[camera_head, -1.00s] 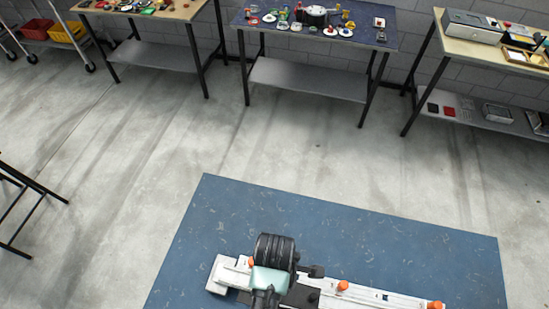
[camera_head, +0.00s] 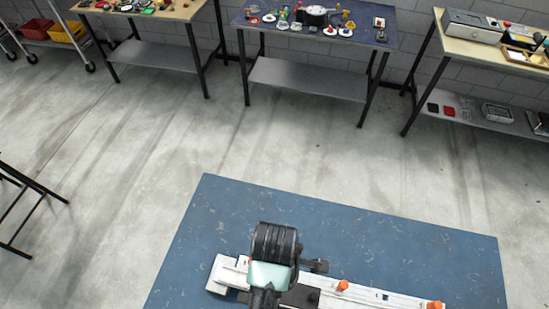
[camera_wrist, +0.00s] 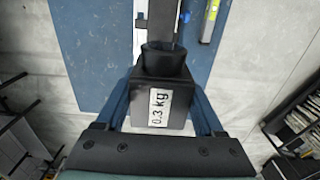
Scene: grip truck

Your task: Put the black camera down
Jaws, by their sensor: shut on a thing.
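The black camera (camera_wrist: 180,112), a black box with a round lens part and a "0.3 kg" label, fills the middle of the wrist view. My gripper (camera_wrist: 163,98) is shut on it, with a blue finger along each side. In the head view my arm hides the gripper and most of what it holds. The blue table (camera_head: 400,237) lies under my arm. On it is a long white rail (camera_head: 375,298) with orange knobs. I cannot tell whether the camera touches anything below it.
A yellow-green tool (camera_wrist: 210,20) lies beside the rail in the wrist view. Farther off stand a middle workbench (camera_head: 245,19) with small items, a left bench (camera_head: 180,12) and a right bench (camera_head: 450,45). The floor between is clear. The left part of the blue table is bare.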

